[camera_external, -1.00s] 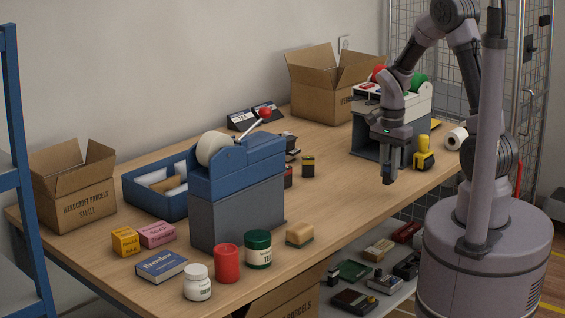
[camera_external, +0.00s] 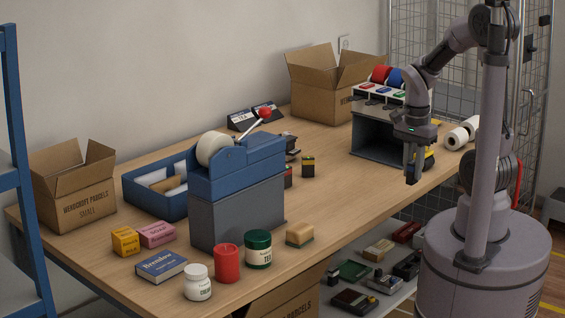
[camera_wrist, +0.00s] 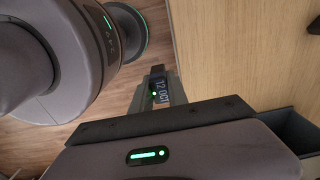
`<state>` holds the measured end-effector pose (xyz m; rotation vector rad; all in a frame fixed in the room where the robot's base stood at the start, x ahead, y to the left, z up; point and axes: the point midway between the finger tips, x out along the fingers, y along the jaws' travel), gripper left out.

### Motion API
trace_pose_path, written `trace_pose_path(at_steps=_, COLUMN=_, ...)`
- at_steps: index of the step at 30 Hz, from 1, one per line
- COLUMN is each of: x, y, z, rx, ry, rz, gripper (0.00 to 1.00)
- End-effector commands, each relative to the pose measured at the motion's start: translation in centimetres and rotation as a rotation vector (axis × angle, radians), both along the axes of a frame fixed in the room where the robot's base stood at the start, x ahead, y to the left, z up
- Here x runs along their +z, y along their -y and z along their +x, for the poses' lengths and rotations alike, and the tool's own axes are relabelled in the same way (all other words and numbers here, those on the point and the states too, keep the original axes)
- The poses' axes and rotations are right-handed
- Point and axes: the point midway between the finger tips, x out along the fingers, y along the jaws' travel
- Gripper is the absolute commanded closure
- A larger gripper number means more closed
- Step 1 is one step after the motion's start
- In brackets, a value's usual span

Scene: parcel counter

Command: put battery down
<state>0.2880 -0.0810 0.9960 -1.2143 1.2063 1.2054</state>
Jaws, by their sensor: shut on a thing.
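My gripper (camera_external: 411,178) hangs pointing down at the right front edge of the wooden table, in front of the grey dispenser. In the wrist view my gripper (camera_wrist: 158,95) is shut on a small dark block with pale printed characters and a green dot, the battery (camera_wrist: 159,84). The battery is above the gap between table edge and my base. In the external view the battery cannot be made out between the fingers.
A grey dispenser (camera_external: 377,140) with coloured rolls stands behind my gripper. A yellow and black item (camera_external: 429,160) is partly hidden behind it. White paper rolls (camera_external: 457,138) lie to the right. Bare wooden tabletop (camera_external: 345,190) lies to the left. A lower shelf (camera_external: 395,293) holds several items.

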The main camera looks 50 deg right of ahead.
Motion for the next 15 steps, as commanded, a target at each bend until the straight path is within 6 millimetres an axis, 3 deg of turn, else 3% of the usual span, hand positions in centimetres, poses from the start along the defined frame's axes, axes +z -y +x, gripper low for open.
trace_pose_path(at_steps=1, x=1.8, y=0.6, z=2.2, rx=0.001, ry=-0.007, rz=0.002, gripper=1.00)
trace_pose_path(at_steps=3, x=2.4, y=1.5, z=5.7, rx=0.001, ry=-0.007, rz=0.003, gripper=1.00)
trace_pose_path(at_steps=9, x=1.1, y=3.8, z=14.8, rx=0.000, ry=-0.007, rz=0.002, gripper=1.00)
trace_pose_path(at_steps=15, x=-1.3, y=4.6, z=18.7, rx=-0.001, ry=-0.002, rz=0.001, gripper=1.00)
